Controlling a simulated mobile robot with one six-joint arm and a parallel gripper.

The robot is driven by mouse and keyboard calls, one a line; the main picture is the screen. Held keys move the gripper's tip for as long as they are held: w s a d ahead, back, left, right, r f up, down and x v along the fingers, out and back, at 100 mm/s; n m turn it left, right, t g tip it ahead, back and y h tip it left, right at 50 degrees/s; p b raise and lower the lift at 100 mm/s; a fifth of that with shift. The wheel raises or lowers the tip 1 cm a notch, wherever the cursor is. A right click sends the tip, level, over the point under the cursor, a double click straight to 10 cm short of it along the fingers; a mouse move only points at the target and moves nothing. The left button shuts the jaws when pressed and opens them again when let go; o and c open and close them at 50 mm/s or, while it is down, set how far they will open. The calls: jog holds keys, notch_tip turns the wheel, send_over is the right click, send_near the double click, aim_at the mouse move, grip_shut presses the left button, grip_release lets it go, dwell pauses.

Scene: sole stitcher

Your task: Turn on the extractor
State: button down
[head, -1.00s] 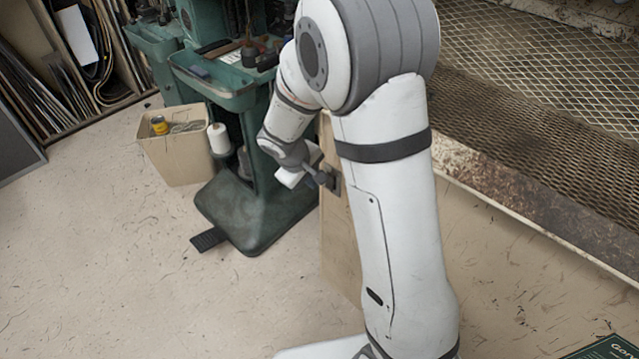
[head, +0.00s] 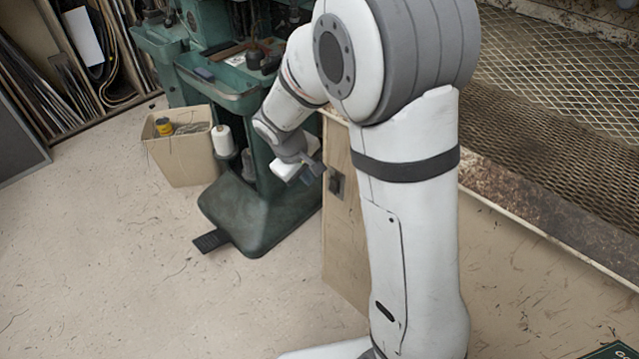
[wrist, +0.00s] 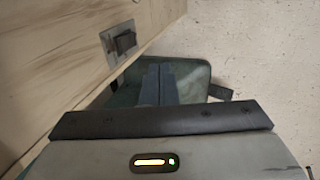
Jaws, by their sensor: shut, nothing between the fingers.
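A dark rocker switch on a metal plate (head: 336,184) is set in the side of a pale wooden panel (head: 345,235). The switch also shows at the upper left of the wrist view (wrist: 124,42), which way its rocker is tipped I cannot tell. My gripper (head: 316,170) is shut and empty, just left of and slightly above the switch in the head view. In the wrist view the closed fingers (wrist: 159,72) point past the switch, to its right, with a gap between them and the plate. No label naming the extractor is readable.
A green machine (head: 255,215) with a foot pedal (head: 211,241) stands behind my gripper. A beige bin (head: 185,160) and a white thread cone (head: 222,140) are beside it. A mesh-topped bench (head: 560,100) fills the right. The floor at front left is clear.

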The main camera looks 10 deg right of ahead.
aim_at(333, 186)
jog(key=shift+f, duration=0.1)
jog(key=shift+w+d+f+b, duration=0.35)
jog(key=shift+w+d+f, duration=0.5)
jog(key=shift+f, duration=0.8)
jog(key=shift+w+d+f+b, duration=0.3)
jog(key=shift+w+d+f, duration=0.25)
jog(key=shift+d+f, duration=0.85)
jog(key=shift+w+d+f+b, duration=0.35)
jog(key=shift+w+d+f, duration=0.35)
jog(key=shift+f, duration=1.2)
jog(key=shift+w+b, duration=0.1)
jog(key=shift+b, duration=0.35)
